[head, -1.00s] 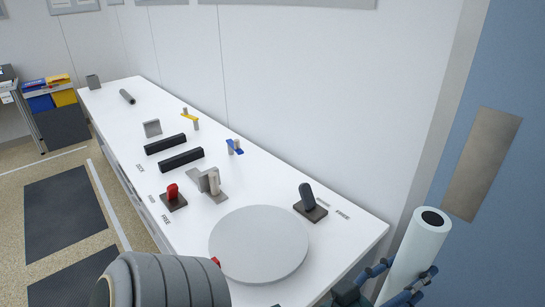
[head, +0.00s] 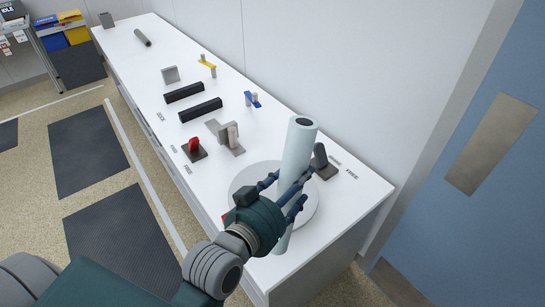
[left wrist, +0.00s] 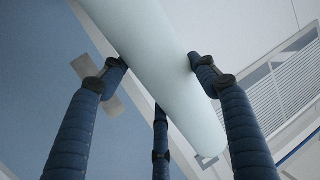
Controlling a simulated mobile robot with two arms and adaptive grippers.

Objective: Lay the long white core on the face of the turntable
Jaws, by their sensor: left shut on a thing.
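The long white core (head: 297,150) is a pale, smooth tube with a dark hole in its upper end. My left gripper (head: 285,196) is shut on it around its lower half and holds it nearly upright, leaning slightly. In the left wrist view the core (left wrist: 160,60) runs diagonally between the blue jointed fingers (left wrist: 160,110). The round grey turntable (head: 242,184) lies flat at the near end of the white bench, partly hidden behind the gripper and core. The core's lower end shows past the turntable's near edge; I cannot tell its height above the bench. My right gripper is not in view.
A red lever (head: 194,147) and a grey bracket (head: 232,137) stand left of the turntable. Two black bars (head: 200,109), blue (head: 252,99) and yellow (head: 207,65) pieces lie farther along the bench. A blue door (head: 465,170) is at right.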

